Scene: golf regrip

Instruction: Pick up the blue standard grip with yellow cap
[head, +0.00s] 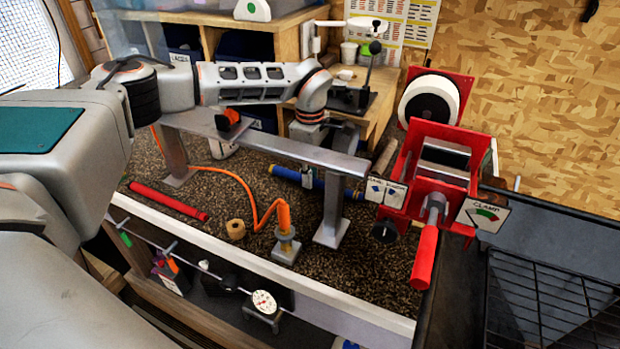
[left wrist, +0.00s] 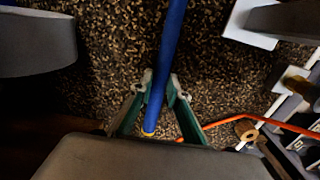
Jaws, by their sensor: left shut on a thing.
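The blue grip with a yellow cap (head: 286,173) lies on the speckled bench mat, partly behind a grey metal rail and its post. In the left wrist view the blue grip (left wrist: 168,50) runs between the fingers, with its yellow end (left wrist: 149,133) close to the palm. My left gripper (left wrist: 160,92) is shut on the grip near its capped end. In the head view my left gripper (head: 308,178) is mostly hidden behind the rail. My right gripper is in neither view.
The grey rail (head: 270,147) crosses above the mat in front of my left gripper. A red grip (head: 168,201), a tape roll (head: 235,229) and an orange hose (head: 249,196) lie to the left. A red clamp (head: 409,173) stands right. The front-right mat is clear.

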